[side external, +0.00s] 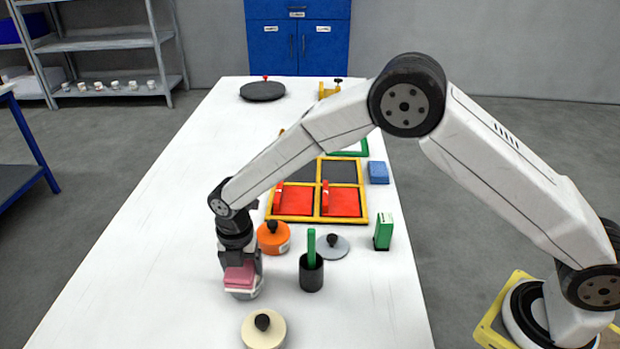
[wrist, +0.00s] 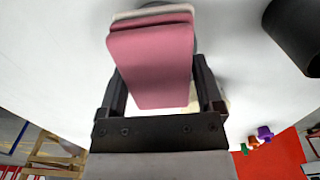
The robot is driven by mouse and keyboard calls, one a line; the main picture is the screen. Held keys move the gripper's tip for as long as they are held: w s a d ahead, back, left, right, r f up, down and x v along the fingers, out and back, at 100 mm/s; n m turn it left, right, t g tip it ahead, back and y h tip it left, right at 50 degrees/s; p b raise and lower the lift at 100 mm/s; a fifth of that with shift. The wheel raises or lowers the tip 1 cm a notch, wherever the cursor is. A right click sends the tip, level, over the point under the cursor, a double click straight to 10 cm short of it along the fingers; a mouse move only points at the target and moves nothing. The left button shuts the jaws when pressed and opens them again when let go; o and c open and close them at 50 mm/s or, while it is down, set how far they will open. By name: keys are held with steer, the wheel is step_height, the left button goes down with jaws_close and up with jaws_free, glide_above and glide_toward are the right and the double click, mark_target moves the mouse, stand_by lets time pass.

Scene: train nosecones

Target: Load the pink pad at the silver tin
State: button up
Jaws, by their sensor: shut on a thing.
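The pink pad (side external: 240,275), with a pale layer along one side, is held between the fingers of my gripper (side external: 241,267). In the wrist view the pad (wrist: 153,62) fills the space between the two dark fingers (wrist: 158,80). A round, pale grey form that looks like the silver tin (side external: 243,294) shows directly below the pad in the side view. The pad and gripper hide most of it, and I cannot tell whether the pad touches it. A grey lid with a black knob (side external: 333,247) lies on the table to the right.
A dark cup (side external: 311,273) with a green stick is to the right. A yellow-framed tray (side external: 318,218) with red pads lies farther back. The table's left side is clear.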

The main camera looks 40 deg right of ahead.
steer(key=shift+r, duration=3.15)
steer(key=shift+d, duration=0.1)
steer(key=shift+d+r+m, duration=0.1)
steer(key=shift+d+m, duration=0.75)
steer(key=shift+m, duration=0.05)
steer(key=s+d+m, duration=0.4)
steer(key=d+m, duration=0.6)
steer(key=m, duration=0.2)
steer(key=s+d+m, duration=0.4)
steer(key=d+m, duration=0.7)
steer(key=m, duration=0.2)
steer(key=shift+s+d+r, duration=0.2)
steer(key=shift+s+r, duration=0.05)
steer(key=shift+r, duration=0.2)
